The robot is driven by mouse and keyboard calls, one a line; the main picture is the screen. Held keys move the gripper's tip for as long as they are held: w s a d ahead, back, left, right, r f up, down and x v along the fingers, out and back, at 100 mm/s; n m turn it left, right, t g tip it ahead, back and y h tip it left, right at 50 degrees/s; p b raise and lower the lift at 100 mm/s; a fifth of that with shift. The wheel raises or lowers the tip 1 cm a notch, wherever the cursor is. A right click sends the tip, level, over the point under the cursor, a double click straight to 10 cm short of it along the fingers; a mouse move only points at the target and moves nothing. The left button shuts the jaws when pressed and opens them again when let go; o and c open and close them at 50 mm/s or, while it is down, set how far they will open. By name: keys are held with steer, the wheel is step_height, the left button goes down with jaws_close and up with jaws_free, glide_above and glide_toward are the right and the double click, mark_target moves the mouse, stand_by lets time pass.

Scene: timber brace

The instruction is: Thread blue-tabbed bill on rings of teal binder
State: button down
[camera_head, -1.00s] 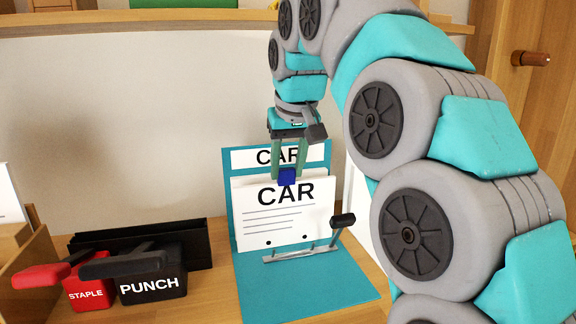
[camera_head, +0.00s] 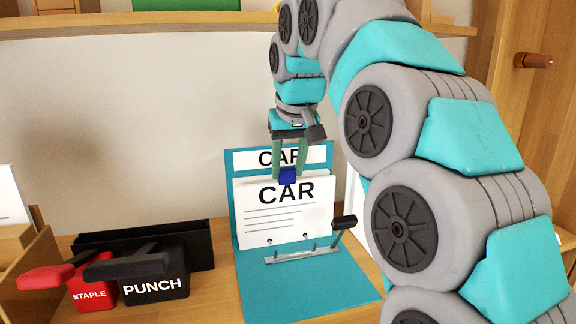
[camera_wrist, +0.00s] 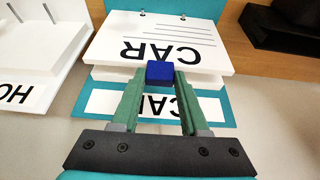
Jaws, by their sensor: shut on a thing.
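The blue-tabbed bill is a white sheet (camera_head: 290,218) headed CAR with two holes along its lower edge. My gripper (camera_head: 288,174) is shut on its blue tab (camera_head: 287,176), also clear in the wrist view (camera_wrist: 160,71). The bill hangs upright before the upright cover of the open teal binder (camera_head: 300,290), whose own CAR label (camera_head: 262,158) shows above it. The binder's metal ring rail (camera_head: 300,254) lies just below the bill's lower edge. Metal ring tips (camera_wrist: 183,18) show at the holes in the wrist view; I cannot tell how deep they pass through.
A dark lever (camera_head: 343,222) stands at the rail's right end. A red stapler (camera_head: 88,290) and black punch (camera_head: 153,286) stand left, before a black tray (camera_head: 200,245). Another white-labelled binder (camera_wrist: 30,60) shows beside the teal one in the wrist view. A shelf (camera_head: 180,22) runs above.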

steer(key=shift+w+a+p, duration=0.2)
steer(key=shift+w+p, duration=0.25)
steer(key=shift+w, duration=0.3)
stand_by(0.3)
steer(key=shift+c, duration=1.7)
jaws_free()
steer(key=shift+o, duration=0.4)
steer(key=shift+o, duration=1.3)
